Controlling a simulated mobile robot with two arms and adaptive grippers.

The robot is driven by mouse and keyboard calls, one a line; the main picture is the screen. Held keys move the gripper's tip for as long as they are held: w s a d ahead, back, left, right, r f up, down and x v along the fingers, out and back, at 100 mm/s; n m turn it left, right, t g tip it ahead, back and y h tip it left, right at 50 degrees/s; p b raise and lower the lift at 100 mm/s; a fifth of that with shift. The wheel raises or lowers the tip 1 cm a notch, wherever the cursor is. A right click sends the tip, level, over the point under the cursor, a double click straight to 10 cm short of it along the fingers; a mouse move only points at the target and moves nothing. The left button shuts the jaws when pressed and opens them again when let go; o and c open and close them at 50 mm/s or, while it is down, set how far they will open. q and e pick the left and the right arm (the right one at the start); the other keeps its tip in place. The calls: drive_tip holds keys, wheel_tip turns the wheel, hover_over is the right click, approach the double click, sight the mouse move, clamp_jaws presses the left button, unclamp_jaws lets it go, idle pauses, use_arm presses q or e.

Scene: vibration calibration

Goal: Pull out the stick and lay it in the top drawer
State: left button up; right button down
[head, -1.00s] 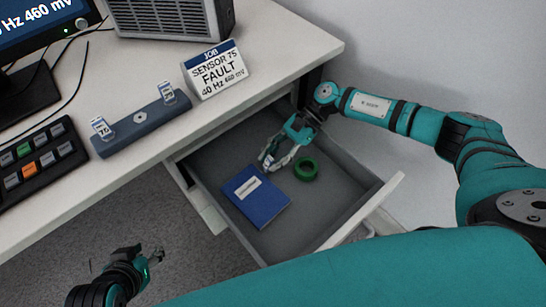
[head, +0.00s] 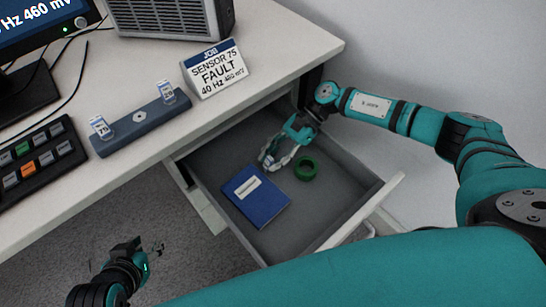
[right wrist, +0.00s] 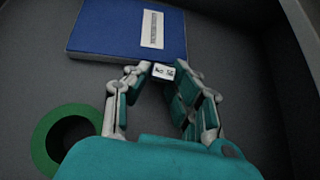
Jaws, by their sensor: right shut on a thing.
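The small stick (right wrist: 163,71) with a white label is between the fingertips of my right gripper (right wrist: 162,78). In the head view my right gripper (head: 273,163) reaches down inside the open top drawer (head: 345,197), just behind the blue book. The stick is mostly hidden by the fingers there, and I cannot tell whether it touches the drawer floor. My left gripper (head: 144,249) is empty, with its fingers apart, low over the floor left of the drawer.
In the drawer lie a blue book (head: 262,208) and a green tape ring (head: 306,169). On the desk stand a blue-grey holder (head: 140,119) with two labelled pieces, a job sign (head: 216,70), a button panel (head: 36,158), a monitor (head: 40,32) and a grey box (head: 170,20).

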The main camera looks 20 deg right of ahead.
use_arm(q)
drive_tip(key=shift+w+d+r, duration=0.1)
drive_tip(key=shift+w, duration=0.1)
use_arm(e)
drive_tip(key=c, duration=1.1)
unclamp_jaws()
drive_tip(key=shift+d, duration=0.1)
drive_tip(key=shift+w+d+r, duration=0.1)
drive_tip(key=shift+d+r, duration=0.05)
drive_tip(key=shift+v, duration=1.05)
drive_tip(key=shift+b+v, duration=0.45)
drive_tip(key=shift+v, duration=0.75)
use_arm(q)
drive_tip(key=w+t, duration=0.1)
drive_tip(key=w+r, duration=0.1)
drive_tip(key=w+d+r+t, duration=0.1)
drive_tip(key=shift+w+d+r+t+h, duration=0.1)
drive_tip(key=shift+w+r+t+h, duration=0.15)
drive_tip(key=shift+w+t+h, duration=0.1)
